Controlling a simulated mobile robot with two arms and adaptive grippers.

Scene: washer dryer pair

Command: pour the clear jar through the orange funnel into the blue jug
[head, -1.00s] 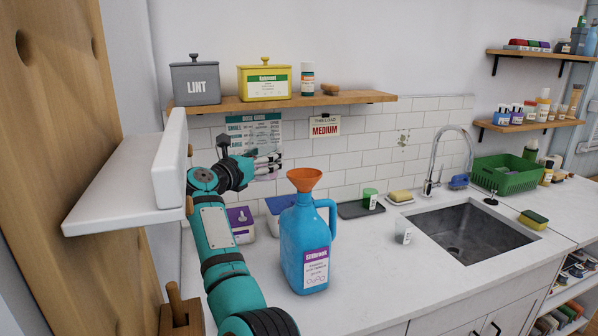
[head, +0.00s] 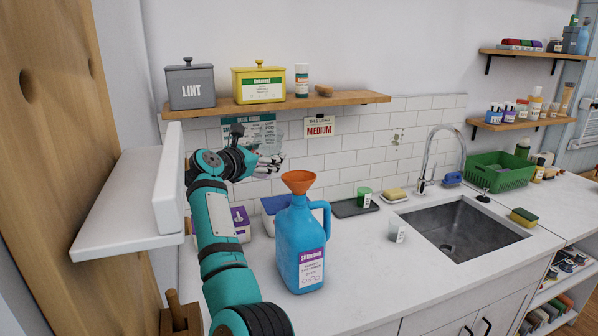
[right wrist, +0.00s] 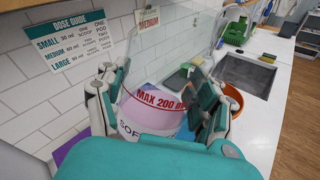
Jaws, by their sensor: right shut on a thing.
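My right gripper (head: 270,166) is shut on the clear jar (right wrist: 152,108), left of the orange funnel (head: 298,181) and slightly above it. In the right wrist view the see-through jar sits between the fingers, looks roughly upright, and holds pale lilac contents below a red MAX mark. The jar is hard to make out in the head view. The funnel sits in the mouth of the blue jug (head: 302,245), which stands upright on the counter with its handle to the right. Part of the funnel (right wrist: 236,97) shows beyond the right fingers in the wrist view. My left gripper is out of view.
A wooden shelf (head: 345,100) with tins hangs above the gripper. A white ledge (head: 115,200) stands close left of my arm. A small clear cup (head: 397,231), a green cup (head: 364,197) and the sink (head: 462,232) are right of the jug. The front counter is clear.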

